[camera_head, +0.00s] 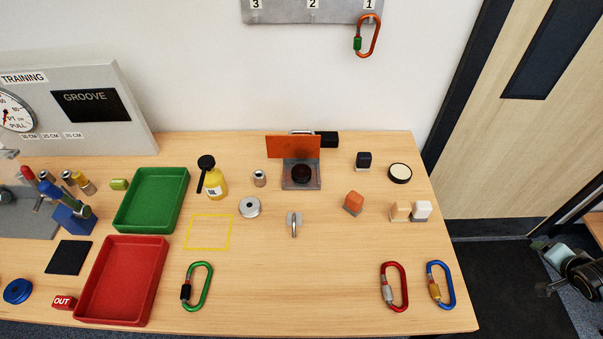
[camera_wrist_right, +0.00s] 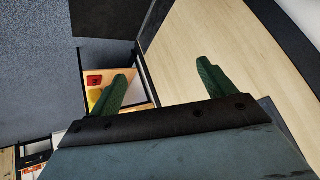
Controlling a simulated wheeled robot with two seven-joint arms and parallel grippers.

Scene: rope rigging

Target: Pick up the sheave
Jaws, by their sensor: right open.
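A silver round wheel with a centre hole (camera_head: 250,207), which looks like the sheave, lies flat on the wooden table just right of the yellow outlined square. A blue disc (camera_head: 17,291) lies at the far left front; I cannot tell its exact kind. My right gripper (camera_head: 543,268) is off the table's right side, far from the silver wheel. In the right wrist view its green-tipped fingers (camera_wrist_right: 160,85) are apart with nothing between them. My left gripper is not in view.
A green tray (camera_head: 185,180) and red tray (camera_head: 162,265) stand left. A yellow bottle (camera_head: 215,184), small metal cylinder (camera_head: 259,178), metal fitting (camera_head: 294,224) and orange-backed stand (camera_head: 315,184) surround the wheel. Carabiners (camera_head: 197,287) lie along the front. The front middle is clear.

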